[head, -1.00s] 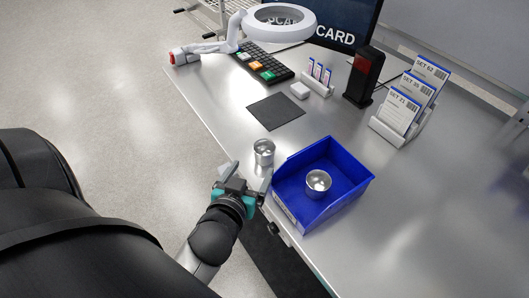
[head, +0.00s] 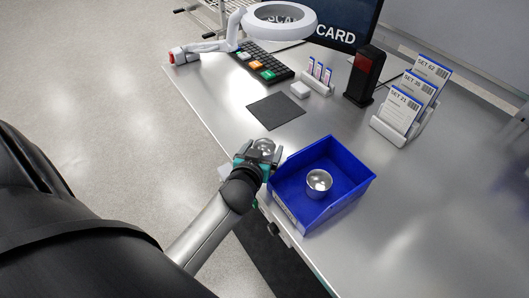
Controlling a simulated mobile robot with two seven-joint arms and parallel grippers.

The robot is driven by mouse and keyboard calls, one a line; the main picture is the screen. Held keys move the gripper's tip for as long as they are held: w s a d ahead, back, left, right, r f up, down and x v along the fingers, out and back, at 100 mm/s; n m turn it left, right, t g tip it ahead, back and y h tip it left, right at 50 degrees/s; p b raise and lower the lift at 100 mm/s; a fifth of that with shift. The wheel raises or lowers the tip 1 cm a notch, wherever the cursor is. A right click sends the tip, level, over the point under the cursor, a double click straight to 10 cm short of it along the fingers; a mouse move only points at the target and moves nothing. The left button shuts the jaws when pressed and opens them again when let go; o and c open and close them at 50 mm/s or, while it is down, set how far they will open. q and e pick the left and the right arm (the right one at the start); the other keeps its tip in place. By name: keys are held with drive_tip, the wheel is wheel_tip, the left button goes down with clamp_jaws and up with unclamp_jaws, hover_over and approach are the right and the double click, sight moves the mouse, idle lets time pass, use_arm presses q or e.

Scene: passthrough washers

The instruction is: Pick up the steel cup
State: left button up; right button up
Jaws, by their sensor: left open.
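A steel cup (head: 264,147) stands on the metal table just left of the blue bin. My left gripper (head: 262,152) is at this cup, its jaws open with the fingers around or close beside it; the near part of the cup is hidden by the gripper, so I cannot tell whether they touch. A second steel cup (head: 318,183) stands inside the blue bin (head: 352,198). My right gripper is not in view.
A dark square mat (head: 276,111) lies beyond the cup. A keyboard (head: 262,68), a ring lamp (head: 279,19), a black scanner-like post (head: 364,76) and a card rack (head: 395,132) stand farther back. The table right of the bin (head: 430,200) is clear.

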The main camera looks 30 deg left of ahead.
use_arm(q)
drive_tip(key=shift+w+a+f, duration=0.2)
drive_tip(key=shift+w+f, duration=0.05)
drive_tip(key=shift+w, duration=0.3)
drive_tip(key=c, duration=1.1)
drive_tip(key=shift+c, duration=0.2)
drive_tip(key=shift+r, duration=0.15)
